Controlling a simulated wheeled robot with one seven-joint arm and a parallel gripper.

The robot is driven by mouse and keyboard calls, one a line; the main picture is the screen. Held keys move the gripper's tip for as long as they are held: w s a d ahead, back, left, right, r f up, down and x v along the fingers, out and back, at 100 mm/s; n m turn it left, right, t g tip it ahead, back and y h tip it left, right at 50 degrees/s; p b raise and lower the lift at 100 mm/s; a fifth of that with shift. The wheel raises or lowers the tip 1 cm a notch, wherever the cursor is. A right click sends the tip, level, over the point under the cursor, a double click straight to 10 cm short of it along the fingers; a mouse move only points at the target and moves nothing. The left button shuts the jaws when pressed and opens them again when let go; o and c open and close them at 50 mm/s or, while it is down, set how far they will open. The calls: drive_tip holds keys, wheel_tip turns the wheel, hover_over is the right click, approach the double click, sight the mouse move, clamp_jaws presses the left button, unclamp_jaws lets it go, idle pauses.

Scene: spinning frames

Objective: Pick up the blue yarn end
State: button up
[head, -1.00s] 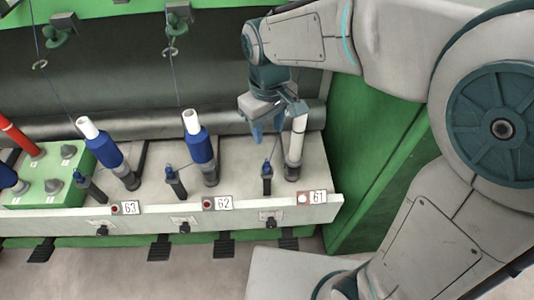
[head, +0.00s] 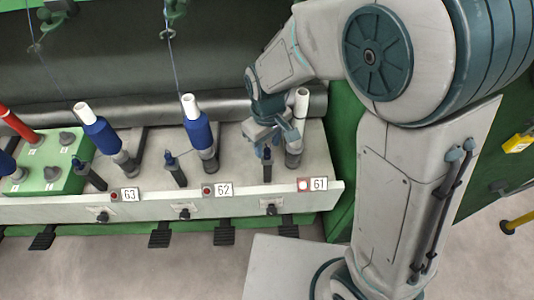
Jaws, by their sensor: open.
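My gripper (head: 268,151) hangs fingers-down at position 61. Its jaws are open, close above a short dark post (head: 267,172). A white bare tube (head: 302,102) stands in a grey holder (head: 293,158) just right of the gripper and is partly covered by it. I cannot make out a loose blue yarn end here; the fingers and wrist hide the area around the post top. At position 62, a blue yarn bobbin (head: 199,133) has a thin strand rising from it. Another blue bobbin (head: 101,138) stands at position 63.
Dark posts also stand before positions 62 (head: 176,174) and 63 (head: 92,175). A green block (head: 52,170) and a red tube (head: 18,127) are at the left. A grey roller (head: 60,110) runs behind. A green panel (head: 345,160) bounds the right side.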

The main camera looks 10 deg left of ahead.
drive_tip(key=shift+f, duration=0.65)
drive_tip(key=c, duration=0.8)
drive_tip(key=shift+r, duration=0.1)
